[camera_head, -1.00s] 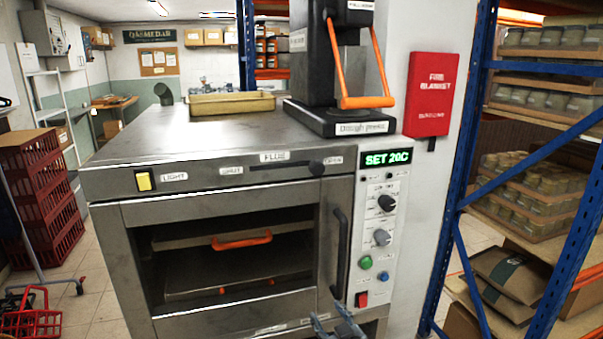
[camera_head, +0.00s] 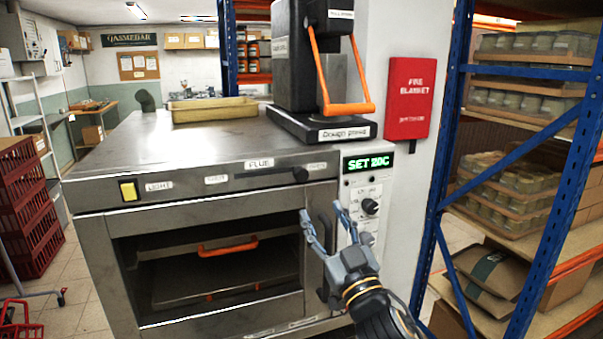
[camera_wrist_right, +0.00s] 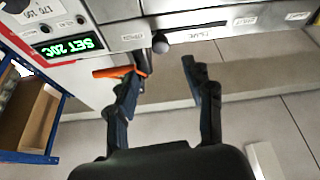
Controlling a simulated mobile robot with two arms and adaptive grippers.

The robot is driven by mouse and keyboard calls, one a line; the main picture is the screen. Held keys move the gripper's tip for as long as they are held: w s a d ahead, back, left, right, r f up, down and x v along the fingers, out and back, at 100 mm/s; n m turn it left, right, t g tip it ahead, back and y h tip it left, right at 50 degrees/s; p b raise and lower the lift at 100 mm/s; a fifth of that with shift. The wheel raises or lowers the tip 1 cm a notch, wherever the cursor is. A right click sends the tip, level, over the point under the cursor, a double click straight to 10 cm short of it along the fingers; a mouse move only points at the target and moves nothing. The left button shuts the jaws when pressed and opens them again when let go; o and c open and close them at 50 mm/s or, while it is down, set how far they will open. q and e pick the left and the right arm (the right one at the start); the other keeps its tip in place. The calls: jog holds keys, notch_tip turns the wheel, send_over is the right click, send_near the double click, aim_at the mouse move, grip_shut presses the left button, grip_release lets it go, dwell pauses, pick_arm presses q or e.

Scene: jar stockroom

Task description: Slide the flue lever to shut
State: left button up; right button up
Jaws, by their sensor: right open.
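The flue lever is a dark round knob (camera_head: 300,174) at the right end of a dark slot (camera_head: 262,173) on the oven's front panel. A FLUE label (camera_head: 260,163) sits above the slot. A label reading SHUT is at the slot's left and one reading OPEN at its right. My right gripper (camera_head: 321,208) is open and empty, below and slightly right of the knob, apart from it. In the right wrist view the knob (camera_wrist_right: 160,44) shows just beyond the gap between the open fingers (camera_wrist_right: 160,72). My left gripper is not in view.
The steel oven (camera_head: 90,185) has a yellow light switch (camera_head: 128,190) and a dark door handle at right. A dough press (camera_head: 320,128) with an orange lever stands on top beside a tan tray (camera_head: 213,110). Blue shelving (camera_head: 432,215) stands close on the right.

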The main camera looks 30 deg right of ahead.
aim_at(302, 179)
jog(key=p+x, duration=0.4)
jog(key=x, duration=0.7)
jog(key=shift+w+r, duration=0.1)
jog(key=shift+w, duration=0.05)
jog(key=shift+w+d+p, duration=0.1)
jog(key=shift+w+p, duration=0.25)
jog(key=shift+w, duration=0.15)
grip_shut()
